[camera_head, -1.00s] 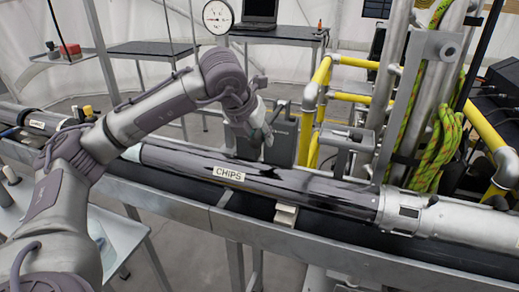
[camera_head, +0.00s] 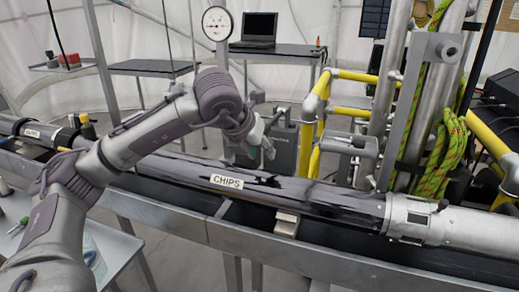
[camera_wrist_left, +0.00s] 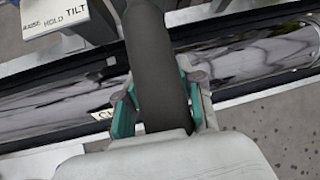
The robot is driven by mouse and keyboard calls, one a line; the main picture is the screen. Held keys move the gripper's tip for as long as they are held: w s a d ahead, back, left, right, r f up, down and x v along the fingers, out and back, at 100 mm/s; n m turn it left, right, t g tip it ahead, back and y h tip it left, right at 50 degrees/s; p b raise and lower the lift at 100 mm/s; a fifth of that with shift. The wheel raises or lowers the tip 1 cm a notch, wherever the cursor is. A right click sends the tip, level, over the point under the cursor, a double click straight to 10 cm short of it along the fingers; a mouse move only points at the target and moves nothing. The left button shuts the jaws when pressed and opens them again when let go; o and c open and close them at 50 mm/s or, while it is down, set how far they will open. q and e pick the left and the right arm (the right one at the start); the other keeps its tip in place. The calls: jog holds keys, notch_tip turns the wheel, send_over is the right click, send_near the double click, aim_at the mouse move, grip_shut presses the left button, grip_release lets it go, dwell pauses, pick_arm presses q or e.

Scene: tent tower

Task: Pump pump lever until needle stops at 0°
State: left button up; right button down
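The pump lever (camera_wrist_left: 158,75) is a dark grey rod in the left wrist view. It runs from the top edge down between the teal-padded fingers of my left gripper (camera_wrist_left: 160,95), which are closed around it. In the head view my left gripper (camera_head: 262,146) is above the tube marked CHIPS, beside a grey box (camera_head: 285,146), and largely hides the lever. The round white gauge (camera_head: 216,23) stands upright at the back. Its needle is too small to read. My right gripper is not in view.
The long dark CHIPS tube (camera_head: 300,191) lies across the metal bench in front of the lever. Yellow pipes (camera_head: 310,125) and a grey post stand to the right. A box labelled RAISE, HOLD, TILT (camera_wrist_left: 55,17) is at the upper left in the wrist view.

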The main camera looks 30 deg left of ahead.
pick_arm(q)
jog(key=shift+o, duration=1.2)
jog(key=shift+r, duration=0.1)
jog(key=v, duration=1.2)
